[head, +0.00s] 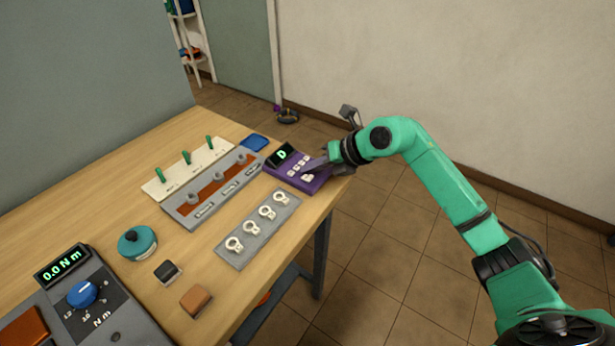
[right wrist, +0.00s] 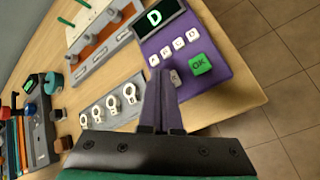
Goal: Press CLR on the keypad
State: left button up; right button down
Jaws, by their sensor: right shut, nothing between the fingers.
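The purple keypad (head: 313,181) sits at the table's far right corner, and its dark display (head: 283,155) shows a green D. In the right wrist view the keypad (right wrist: 215,85) has a row of white letter keys (right wrist: 179,44) and a green OK key (right wrist: 199,64). A pale key (right wrist: 175,76) is partly hidden by my fingertips; its label is not readable. My right gripper (head: 308,166) is shut and empty, its tips over the keypad's lower part beside that key. I cannot tell whether they touch it. My left gripper is not in view.
A grey plate with white rings (head: 257,229) and a grey rack with a reddish-brown strip (head: 211,192) lie left of the keypad. A blue dish (head: 254,143) is behind it. A torque tester (head: 91,301) stands at the near left. Open floor lies to the right.

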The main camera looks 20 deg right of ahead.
jog(key=shift+f+b, duration=0.35)
jog(key=shift+f, duration=0.3)
dwell(0.5)
jog(key=shift+r+p, duration=0.7)
jog(key=shift+r, duration=0.15)
jog(key=shift+r, duration=0.1)
notch_tip(320, 180, up, 5)
jog(key=p, duration=0.4)
dwell(0.6)
